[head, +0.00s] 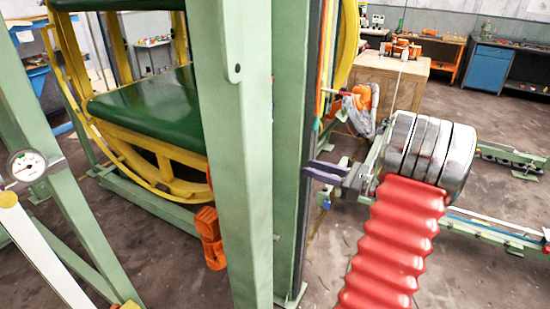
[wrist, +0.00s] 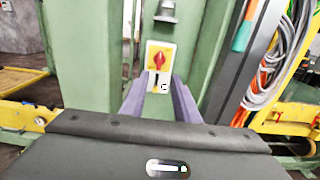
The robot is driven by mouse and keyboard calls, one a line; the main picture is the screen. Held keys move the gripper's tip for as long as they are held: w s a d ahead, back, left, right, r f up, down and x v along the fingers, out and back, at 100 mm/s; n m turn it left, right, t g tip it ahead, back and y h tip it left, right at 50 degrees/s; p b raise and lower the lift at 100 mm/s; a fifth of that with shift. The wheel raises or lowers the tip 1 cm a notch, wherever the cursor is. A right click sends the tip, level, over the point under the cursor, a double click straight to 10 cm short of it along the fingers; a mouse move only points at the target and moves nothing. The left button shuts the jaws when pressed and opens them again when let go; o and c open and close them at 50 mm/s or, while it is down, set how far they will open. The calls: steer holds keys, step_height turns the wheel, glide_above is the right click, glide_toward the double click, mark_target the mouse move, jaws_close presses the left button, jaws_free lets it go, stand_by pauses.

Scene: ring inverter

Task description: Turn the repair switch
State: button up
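The repair switch (wrist: 160,58) is a red rotary knob on a yellow plate, with a white lower part that bears a black mark and a small symbol. It is fixed to a green post and shows in the wrist view, just above and between my fingertips. My gripper (wrist: 158,88) has two purple fingers, apart, with nothing held between them. In the head view my gripper (head: 312,169) points left at the green post (head: 291,150). The switch cannot be seen there. I cannot tell how far the fingertips are from the switch plate.
A grey cylindrical fitting (wrist: 166,10) sticks out above the switch. Bundled cables (wrist: 268,70) hang to the right of the post. In the head view, a yellow ring frame (head: 130,150) with green panels stands left. A wooden crate (head: 385,82) and blue cabinet (head: 489,66) stand behind.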

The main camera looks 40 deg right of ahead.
steer(key=x, duration=1.3)
steer(key=shift+w, duration=0.4)
steer(key=shift+c, duration=0.5)
jaws_close()
